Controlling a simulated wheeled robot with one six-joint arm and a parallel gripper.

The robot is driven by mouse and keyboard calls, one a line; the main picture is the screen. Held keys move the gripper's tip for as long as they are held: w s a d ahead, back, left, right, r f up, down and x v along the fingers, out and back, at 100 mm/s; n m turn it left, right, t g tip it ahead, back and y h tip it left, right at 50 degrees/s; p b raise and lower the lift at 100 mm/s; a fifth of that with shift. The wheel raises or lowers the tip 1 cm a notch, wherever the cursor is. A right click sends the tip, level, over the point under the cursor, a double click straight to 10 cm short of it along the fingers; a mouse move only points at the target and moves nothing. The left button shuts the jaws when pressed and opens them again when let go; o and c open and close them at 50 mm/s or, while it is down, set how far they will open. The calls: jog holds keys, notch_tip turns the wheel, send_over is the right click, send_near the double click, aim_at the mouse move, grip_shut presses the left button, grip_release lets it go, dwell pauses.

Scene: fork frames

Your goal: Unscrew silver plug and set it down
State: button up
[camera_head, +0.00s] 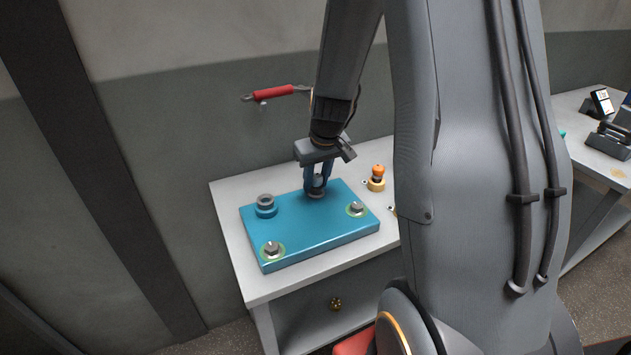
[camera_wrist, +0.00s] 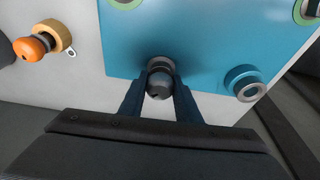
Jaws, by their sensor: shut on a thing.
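The blue plate (camera_head: 310,232) lies on a light table. My gripper (camera_head: 317,184) points down over the plate's far edge and is shut on a silver-grey plug (camera_wrist: 159,85). In the wrist view the plug sits between the two dark blue fingers of my gripper (camera_wrist: 160,97), with a grey ring just behind it. The plug's lower end is at or very near the plate; I cannot tell whether it is still seated. A blue collar with a grey ring (camera_head: 265,205) stands at the plate's left, and also shows in the wrist view (camera_wrist: 245,83).
Two hex bolts in green rings sit near the plate's front (camera_head: 272,249) and right (camera_head: 356,208). An orange-topped brass fitting (camera_head: 377,178) stands right of the plate. A red-handled tool (camera_head: 274,92) is at the wall. Bare table (camera_head: 228,192) shows left of the plate.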

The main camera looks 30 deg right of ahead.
jog(key=shift+f+n+b, duration=0.15)
jog(key=shift+n+b, duration=0.35)
jog(key=shift+b, duration=0.35)
jog(key=shift+y, duration=0.3)
jog(key=shift+w+n+b, duration=0.1)
jog(key=shift+n+b, duration=0.6)
jog(key=shift+b, duration=0.4)
jog(key=shift+n, duration=0.3)
